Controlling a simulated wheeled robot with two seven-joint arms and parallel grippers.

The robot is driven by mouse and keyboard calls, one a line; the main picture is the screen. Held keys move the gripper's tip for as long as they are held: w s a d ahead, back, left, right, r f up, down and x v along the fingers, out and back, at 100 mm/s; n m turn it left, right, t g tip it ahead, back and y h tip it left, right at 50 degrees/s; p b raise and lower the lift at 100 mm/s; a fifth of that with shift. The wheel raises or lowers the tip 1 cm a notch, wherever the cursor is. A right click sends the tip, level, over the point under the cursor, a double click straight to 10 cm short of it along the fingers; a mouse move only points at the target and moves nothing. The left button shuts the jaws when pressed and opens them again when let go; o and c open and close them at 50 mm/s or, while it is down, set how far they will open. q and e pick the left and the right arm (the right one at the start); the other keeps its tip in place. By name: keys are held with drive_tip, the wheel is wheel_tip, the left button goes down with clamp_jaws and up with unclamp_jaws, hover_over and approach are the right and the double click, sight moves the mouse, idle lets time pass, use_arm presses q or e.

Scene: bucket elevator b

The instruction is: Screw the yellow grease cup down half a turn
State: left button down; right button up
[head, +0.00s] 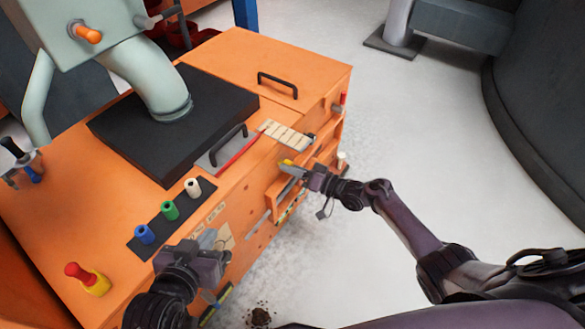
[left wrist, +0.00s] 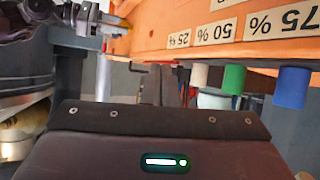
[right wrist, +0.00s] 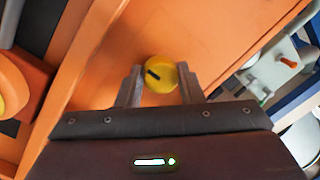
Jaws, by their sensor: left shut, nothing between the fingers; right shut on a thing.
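The yellow grease cup (right wrist: 161,74) is round with a short black mark on its face, set against an orange panel in the right wrist view. My right gripper (right wrist: 158,92) is shut on it, one finger on each side. In the head view the right gripper (head: 292,169) is at the cabinet's right side, with a little of the yellow cup (head: 286,162) showing past the fingers. My left gripper (head: 209,238) is shut and empty beside the cabinet's front side. Its closed fingers also show in the left wrist view (left wrist: 168,86), below the percent labels (left wrist: 229,25).
The orange cabinet (head: 310,85) carries blue (head: 144,234), green (head: 169,210) and white (head: 193,187) knobs, a red-and-yellow button (head: 90,277) and black handles (head: 278,84). A brown pile (head: 260,316) lies on the floor.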

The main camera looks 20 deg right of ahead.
drive_tip(key=o, duration=1)
use_arm(q)
drive_tip(key=s+a+f+g+y+p, duration=0.1)
drive_tip(key=s+a+f+g+y, duration=0.1)
drive_tip(key=s+f+g, duration=0.3)
drive_tip(key=s+f, duration=0.3)
drive_tip(key=shift+a+p, duration=0.15)
drive_tip(key=shift+p, duration=0.2)
use_arm(e)
drive_tip(key=v, duration=0.8)
drive_tip(key=shift+w, duration=0.1)
